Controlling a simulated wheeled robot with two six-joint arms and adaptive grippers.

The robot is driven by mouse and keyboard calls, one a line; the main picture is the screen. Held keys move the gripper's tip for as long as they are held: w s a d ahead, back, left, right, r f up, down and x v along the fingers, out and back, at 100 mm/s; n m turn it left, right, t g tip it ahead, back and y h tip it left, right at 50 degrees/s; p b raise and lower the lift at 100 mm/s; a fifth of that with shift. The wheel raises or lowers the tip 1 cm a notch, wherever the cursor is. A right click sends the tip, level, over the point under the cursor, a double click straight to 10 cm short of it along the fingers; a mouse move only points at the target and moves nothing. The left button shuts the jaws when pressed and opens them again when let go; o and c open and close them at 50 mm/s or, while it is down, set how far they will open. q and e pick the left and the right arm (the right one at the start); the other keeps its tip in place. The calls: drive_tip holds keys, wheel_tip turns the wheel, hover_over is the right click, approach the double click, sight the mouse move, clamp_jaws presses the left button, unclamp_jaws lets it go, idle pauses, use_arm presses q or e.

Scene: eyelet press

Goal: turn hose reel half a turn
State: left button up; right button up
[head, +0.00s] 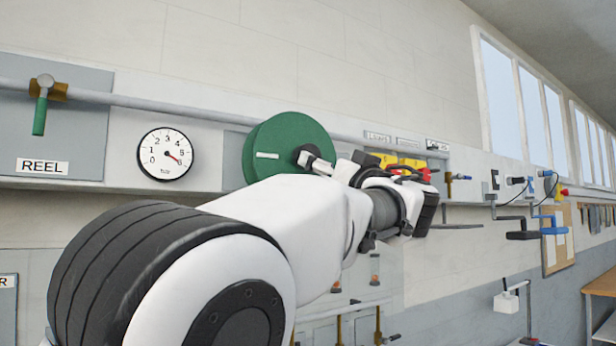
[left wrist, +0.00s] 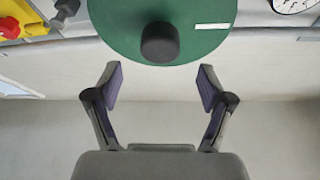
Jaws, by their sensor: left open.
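The hose reel (head: 285,142) is a green disc on the wall panel, with a white stripe on its face. In the left wrist view the green disc (left wrist: 120,22) fills the top middle, and its dark round knob (left wrist: 159,44) points toward the camera near the disc's lower rim. My left gripper (left wrist: 159,88) is open and empty. Its fingertips sit to either side of and below the knob in that view, apart from it. In the head view my left arm covers part of the reel's lower right, and the fingers are partly hidden at the knob. My right gripper is not in view.
A pressure gauge (head: 166,154) and a green-handled valve (head: 41,108) above a REEL label (head: 42,166) are left of the reel. A pipe runs along the wall. Yellow and red parts (head: 408,164) and blue-handled cranks (head: 553,226) stand to the right.

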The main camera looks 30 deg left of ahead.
sight(297, 160)
use_arm(q)
drive_tip(key=p+x, duration=0.5)
drive_tip(key=x, duration=0.2)
drive_tip(key=shift+w+a, duration=0.15)
drive_tip(key=shift+a, duration=0.05)
drive_tip(key=shift+a+r+p, duration=0.1)
drive_tip(key=shift+a+p, duration=0.2)
drive_tip(key=shift+a, duration=0.1)
drive_tip(key=shift+d, duration=0.2)
clamp_jaws()
